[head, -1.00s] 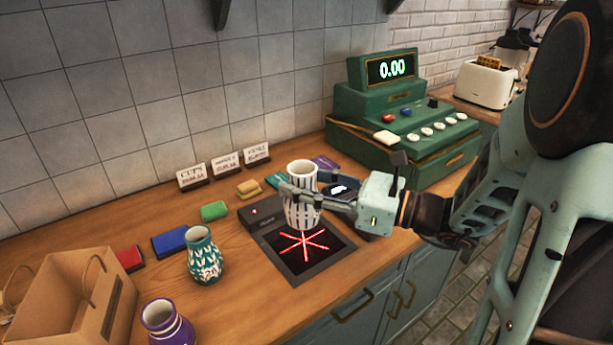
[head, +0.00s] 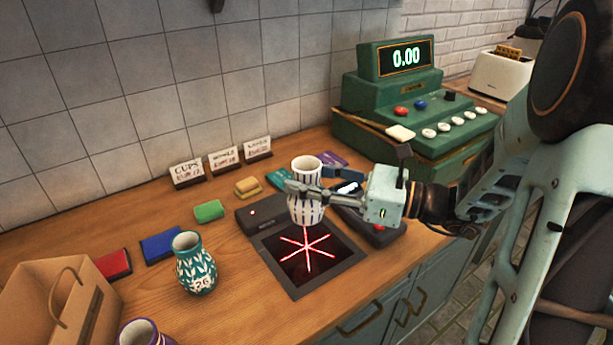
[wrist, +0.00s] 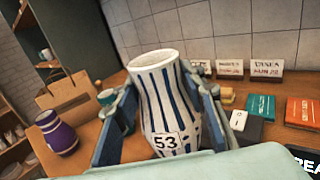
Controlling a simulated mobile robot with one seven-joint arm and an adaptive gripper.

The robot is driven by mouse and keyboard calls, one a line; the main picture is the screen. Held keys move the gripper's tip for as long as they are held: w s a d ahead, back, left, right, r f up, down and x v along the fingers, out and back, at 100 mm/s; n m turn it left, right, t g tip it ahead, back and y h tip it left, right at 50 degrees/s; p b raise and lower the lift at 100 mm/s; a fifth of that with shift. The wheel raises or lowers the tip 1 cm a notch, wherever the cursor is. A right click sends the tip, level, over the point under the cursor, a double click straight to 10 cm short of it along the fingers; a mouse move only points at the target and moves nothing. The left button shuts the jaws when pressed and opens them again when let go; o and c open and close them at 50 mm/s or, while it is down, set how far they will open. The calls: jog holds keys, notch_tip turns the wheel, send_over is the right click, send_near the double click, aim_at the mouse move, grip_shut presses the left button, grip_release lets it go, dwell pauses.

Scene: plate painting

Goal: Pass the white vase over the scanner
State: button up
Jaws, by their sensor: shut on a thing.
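The white vase (head: 307,200) has dark blue vertical stripes and stands upright in my gripper (head: 300,190). In the wrist view the vase (wrist: 165,95) sits between both fingers of my gripper (wrist: 165,110), with a "53" label facing the camera. My gripper is shut on it. The scanner (head: 333,284) is a dark square plate with a red star of light, set on the wooden counter. The vase is above the back part of the scanner plate; the exact gap below it is hard to tell. The register display (head: 406,56) reads 0.00.
A teal patterned vase (head: 196,264) stands left of the scanner and a purple vase (head: 143,334) at the front edge. A paper bag (head: 50,310) is at far left. Colored blocks (head: 209,211) and price cards (head: 222,160) line the back. The green register (head: 420,125) stands behind right.

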aim_at(307, 157)
jog(key=shift+f, duration=0.25)
notch_tip(307, 157, up, 5)
jog(key=p, duration=0.5)
